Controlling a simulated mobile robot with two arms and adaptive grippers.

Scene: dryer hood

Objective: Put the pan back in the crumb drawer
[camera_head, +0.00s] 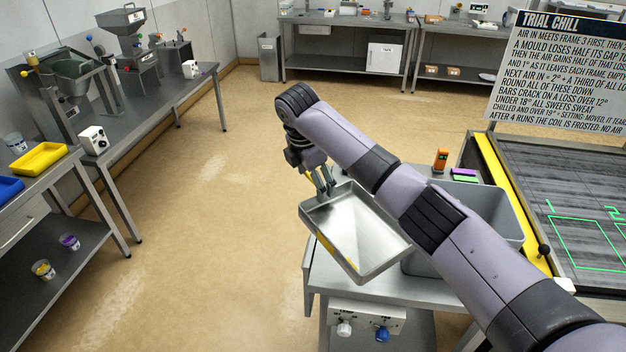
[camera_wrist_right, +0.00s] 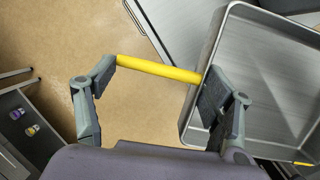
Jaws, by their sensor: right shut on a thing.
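The shallow silver metal pan (camera_head: 355,225) is held tilted above the near left part of a metal stand. In the right wrist view the pan (camera_wrist_right: 268,75) lies to the right. A yellow bar (camera_wrist_right: 160,69) at its side spans between the spread fingers of my right gripper (camera_wrist_right: 158,90), which is shut on it. In the head view my right gripper (camera_head: 326,183) is at the pan's upper left corner. My left gripper is not in view. I cannot clearly identify the crumb drawer; the pan and my right arm hide part of the stand.
A grey tub (camera_head: 512,233) stands on the stand beside the pan, partly behind my arm. A yellow-edged dark table (camera_head: 590,195) is at right. The floor to the left is clear.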

